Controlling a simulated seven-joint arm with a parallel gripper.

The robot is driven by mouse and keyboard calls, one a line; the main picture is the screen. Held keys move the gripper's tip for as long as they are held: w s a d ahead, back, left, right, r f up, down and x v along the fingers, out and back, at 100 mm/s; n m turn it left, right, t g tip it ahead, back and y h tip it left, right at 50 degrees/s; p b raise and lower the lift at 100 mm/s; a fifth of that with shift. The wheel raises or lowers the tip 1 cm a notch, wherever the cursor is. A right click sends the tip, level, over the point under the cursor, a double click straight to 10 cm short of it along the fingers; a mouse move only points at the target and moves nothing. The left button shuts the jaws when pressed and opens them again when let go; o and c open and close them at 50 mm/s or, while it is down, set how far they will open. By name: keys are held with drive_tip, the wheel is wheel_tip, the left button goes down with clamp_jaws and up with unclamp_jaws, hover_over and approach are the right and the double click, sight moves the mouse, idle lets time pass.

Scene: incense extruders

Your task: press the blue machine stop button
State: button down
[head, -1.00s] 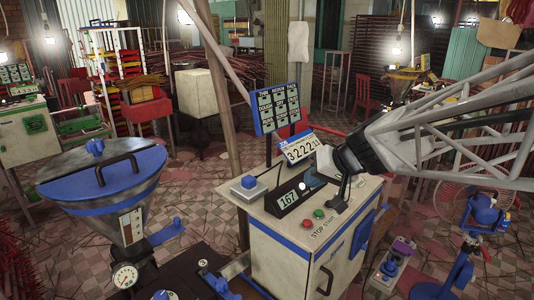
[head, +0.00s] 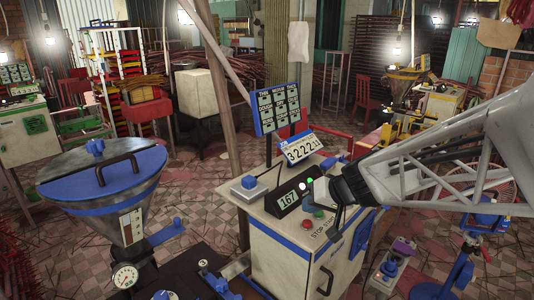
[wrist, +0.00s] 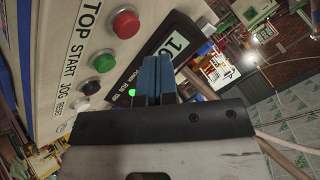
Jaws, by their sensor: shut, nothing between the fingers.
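The blue-trimmed machine (head: 285,255) stands in the middle of the head view. Its top panel carries a red button (head: 306,224) and a green button (head: 318,213) beside the lettering STOP START. In the wrist view the red button (wrist: 126,23) is the upper one, left of the fingertips, with the green button (wrist: 104,62) below it. My gripper (wrist: 157,60) is shut and empty, its blue fingers close together. In the wrist view the fingertips lie across the dark counter display (wrist: 168,46), right of the red button; whether they touch anything cannot be told.
The counter display (head: 288,199) reads 167. A flip-number sign (head: 301,150) and a blue-framed board (head: 275,108) stand behind it. A blue-lidded hopper (head: 100,175) stands further left.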

sight(309, 222)
drive_tip(key=shift+f, duration=0.6)
drive_tip(key=shift+f, duration=0.9)
idle(3.1)
drive_tip(key=shift+r, duration=0.9)
drive_tip(key=shift+r, duration=2.55)
